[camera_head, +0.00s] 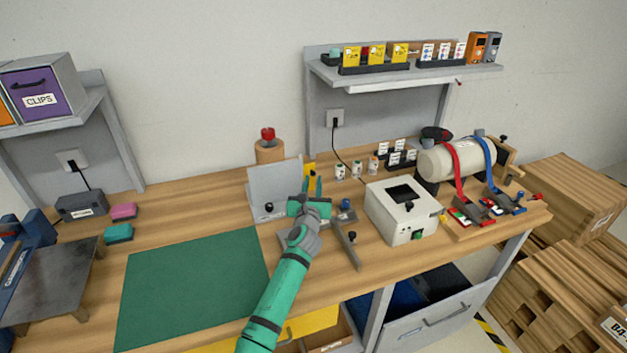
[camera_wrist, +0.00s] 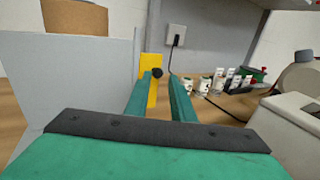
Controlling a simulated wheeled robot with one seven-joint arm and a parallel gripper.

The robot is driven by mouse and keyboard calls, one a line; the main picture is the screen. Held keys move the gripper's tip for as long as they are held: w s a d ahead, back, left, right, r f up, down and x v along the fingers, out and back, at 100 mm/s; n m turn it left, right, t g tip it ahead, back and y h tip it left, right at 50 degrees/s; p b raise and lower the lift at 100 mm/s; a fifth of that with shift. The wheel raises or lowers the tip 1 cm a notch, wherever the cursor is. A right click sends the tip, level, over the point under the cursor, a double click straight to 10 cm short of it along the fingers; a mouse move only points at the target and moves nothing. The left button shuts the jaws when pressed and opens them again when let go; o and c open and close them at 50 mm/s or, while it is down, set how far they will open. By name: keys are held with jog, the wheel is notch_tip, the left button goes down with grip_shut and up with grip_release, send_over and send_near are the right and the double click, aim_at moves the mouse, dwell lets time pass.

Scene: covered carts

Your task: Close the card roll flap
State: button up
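A grey upright panel (camera_head: 275,190) stands on the bench with a dark knob near its lower edge; it may be the flap, but no label confirms this. It fills the left of the wrist view (camera_wrist: 80,85). Behind it stands a brown roll (camera_head: 270,152) with a red knob on top; its upper part shows in the wrist view (camera_wrist: 75,17). My gripper (camera_head: 313,181) is just right of the panel. In the wrist view its two green fingers (camera_wrist: 163,77) are apart.
A white box machine (camera_head: 405,210) stands right of my gripper, with small bottles (camera_head: 357,168) behind it. A shelf (camera_head: 400,78) overhangs the back. A white roll with straps (camera_head: 457,160) is at far right. The green mat (camera_head: 190,285) at left is clear.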

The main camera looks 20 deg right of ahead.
jog(key=shift+a+x, duration=0.2)
jog(key=shift+x, duration=1)
jog(key=shift+w, duration=0.1)
grip_shut()
jog(key=shift+d+y, duration=0.1)
jog(key=shift+y, duration=0.2)
